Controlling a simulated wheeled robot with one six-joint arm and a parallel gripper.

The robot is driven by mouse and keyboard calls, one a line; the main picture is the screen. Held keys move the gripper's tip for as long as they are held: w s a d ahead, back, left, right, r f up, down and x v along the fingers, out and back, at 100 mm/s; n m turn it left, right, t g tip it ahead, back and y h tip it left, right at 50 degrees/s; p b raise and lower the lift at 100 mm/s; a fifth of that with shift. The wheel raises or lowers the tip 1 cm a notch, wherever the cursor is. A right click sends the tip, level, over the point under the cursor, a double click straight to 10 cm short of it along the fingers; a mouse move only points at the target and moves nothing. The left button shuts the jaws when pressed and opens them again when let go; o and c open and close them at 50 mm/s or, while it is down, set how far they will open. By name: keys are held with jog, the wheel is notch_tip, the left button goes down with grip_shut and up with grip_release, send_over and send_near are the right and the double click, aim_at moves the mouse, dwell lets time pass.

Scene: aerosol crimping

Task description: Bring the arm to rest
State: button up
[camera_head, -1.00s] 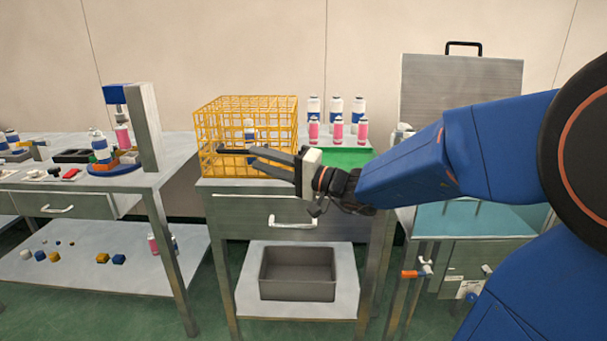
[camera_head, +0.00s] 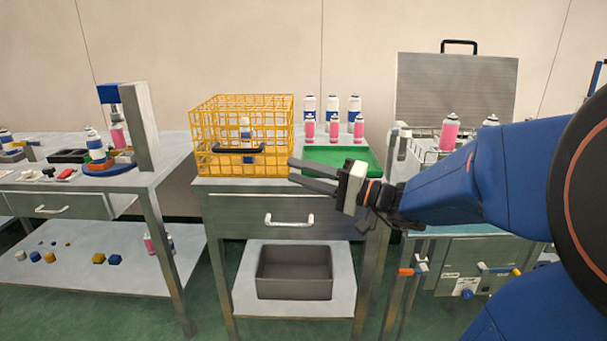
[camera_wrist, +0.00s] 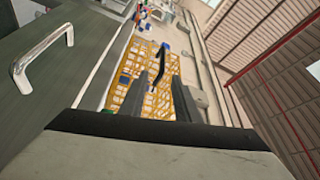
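A green tray (camera_head: 362,156) lies behind the gripper, with several pink and white cans behind it. A drawer handle (camera_head: 289,220) sticks out below. A grey bin (camera_head: 294,272) stands on the lower shelf. A lidded basin with cans (camera_head: 449,132) is at the right.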

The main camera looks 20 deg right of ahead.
jog(key=shift+s+d, duration=0.2)
jog(key=shift+s, duration=0.05)
dwell(0.4)
jog(key=s+a+f+n+g+h, duration=0.2)
jog(key=s+a+f+g, duration=0.25)
jog(key=s+f, duration=0.3)
jog(key=s+a+f+n+g+h, duration=0.2)
jog(key=s+a+f+g+h, duration=0.15)
jog(key=s+f+g, duration=0.35)
jog(key=s+d+f+t+h, duration=0.1)
jog(key=s+d+h, duration=0.2)
jog(key=d, duration=0.3)
jog(key=s+d+f+n+t+h, duration=0.1)
jog(key=s+d+t+h, duration=0.1)
jog(key=s+d+h, duration=0.2)
jog(key=shift+d+f+h, duration=0.15)
jog(key=shift+d+h, duration=0.6)
jog(key=shift+d, duration=0.5)
jog(key=shift+d, duration=0.15)
